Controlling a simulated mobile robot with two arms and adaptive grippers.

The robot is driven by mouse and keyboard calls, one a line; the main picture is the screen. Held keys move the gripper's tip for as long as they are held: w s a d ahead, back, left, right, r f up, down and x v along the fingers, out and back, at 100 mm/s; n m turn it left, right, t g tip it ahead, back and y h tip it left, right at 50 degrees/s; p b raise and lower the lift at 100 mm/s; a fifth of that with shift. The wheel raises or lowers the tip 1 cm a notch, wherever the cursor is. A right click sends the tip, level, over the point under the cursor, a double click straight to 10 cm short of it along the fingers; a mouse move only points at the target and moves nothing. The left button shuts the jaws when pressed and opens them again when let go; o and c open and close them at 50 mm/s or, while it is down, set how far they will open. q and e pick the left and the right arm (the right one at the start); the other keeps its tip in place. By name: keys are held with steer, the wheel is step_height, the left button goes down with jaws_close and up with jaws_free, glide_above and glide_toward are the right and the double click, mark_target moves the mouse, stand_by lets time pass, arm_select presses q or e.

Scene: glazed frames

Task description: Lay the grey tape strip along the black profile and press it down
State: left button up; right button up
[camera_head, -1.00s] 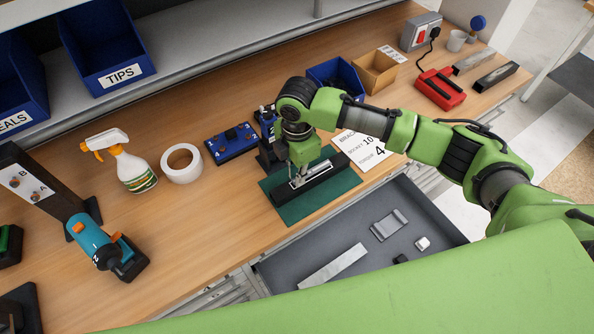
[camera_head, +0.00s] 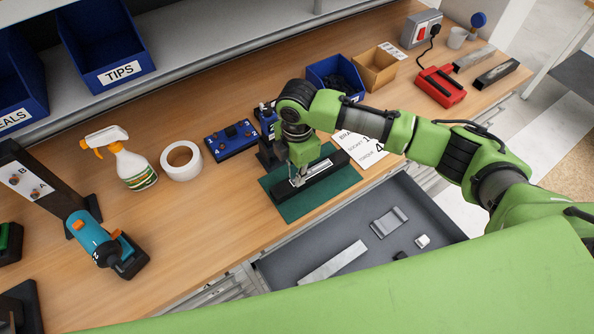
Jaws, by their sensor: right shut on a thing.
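The black profile (camera_head: 326,184) lies on a green mat (camera_head: 290,210) near the front edge of the bench. My right gripper (camera_head: 298,181) points down at the left part of the profile. It is shut on what looks like the grey tape strip, at the profile's top. The fingers hide most of the strip and it is too small to make out its full length or whether it lies flat. My left gripper is out of view.
An open grey drawer (camera_head: 375,262) with loose parts lies in front of the mat. A blue block (camera_head: 232,140), white roll (camera_head: 181,161) and spray bottle (camera_head: 133,168) stand to the left. A blue bin (camera_head: 334,72) and labelled sheet (camera_head: 360,147) are behind and right.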

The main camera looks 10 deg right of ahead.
steer(key=shift+f, duration=0.1)
stand_by(0.8)
steer(key=o, duration=0.8)
steer(key=shift+c, duration=0.2)
step_height(320, 180, up, 12)
